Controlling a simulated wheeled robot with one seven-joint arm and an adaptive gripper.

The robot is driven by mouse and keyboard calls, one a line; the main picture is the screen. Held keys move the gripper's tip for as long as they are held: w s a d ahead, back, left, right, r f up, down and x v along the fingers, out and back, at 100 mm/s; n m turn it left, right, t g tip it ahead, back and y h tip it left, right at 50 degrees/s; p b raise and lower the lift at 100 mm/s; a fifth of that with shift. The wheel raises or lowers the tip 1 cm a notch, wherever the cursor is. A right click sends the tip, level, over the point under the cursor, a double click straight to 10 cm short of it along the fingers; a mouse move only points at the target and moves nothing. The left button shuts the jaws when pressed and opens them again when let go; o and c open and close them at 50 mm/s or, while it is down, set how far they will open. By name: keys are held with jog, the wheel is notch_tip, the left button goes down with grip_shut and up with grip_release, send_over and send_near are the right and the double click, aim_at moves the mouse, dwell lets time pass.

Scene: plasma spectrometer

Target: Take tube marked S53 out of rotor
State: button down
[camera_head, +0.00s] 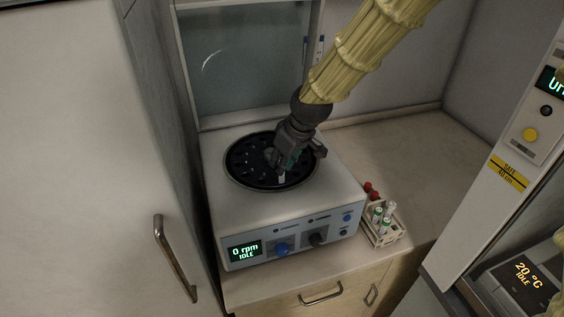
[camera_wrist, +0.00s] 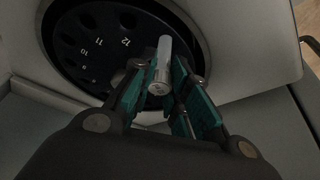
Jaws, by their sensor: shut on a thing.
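The black rotor (camera_head: 240,163) sits in the open round bowl of the white centrifuge (camera_head: 230,205). In the wrist view the rotor (camera_wrist: 95,22) shows numbered holes, among them 10, 11 and 12. My gripper (camera_head: 283,172) is over the right part of the rotor. In the wrist view my gripper (camera_wrist: 160,85) has its teal pads closed on a pale, clear-walled tube (camera_wrist: 163,62) with a greyish end towards the camera. The tube's mark is too small to read. I cannot tell whether its far end is still inside a rotor hole.
A small rack (camera_head: 383,236) with several tubes, some red-capped and some green-banded, stands right of the centrifuge. The counter (camera_head: 425,150) behind the rack is clear. A cabinet (camera_head: 85,150) is at left, an instrument (camera_head: 520,150) at right.

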jog(key=shift+r+p, duration=1.7)
jog(key=shift+r, duration=0.85)
jog(key=shift+s+f, duration=0.1)
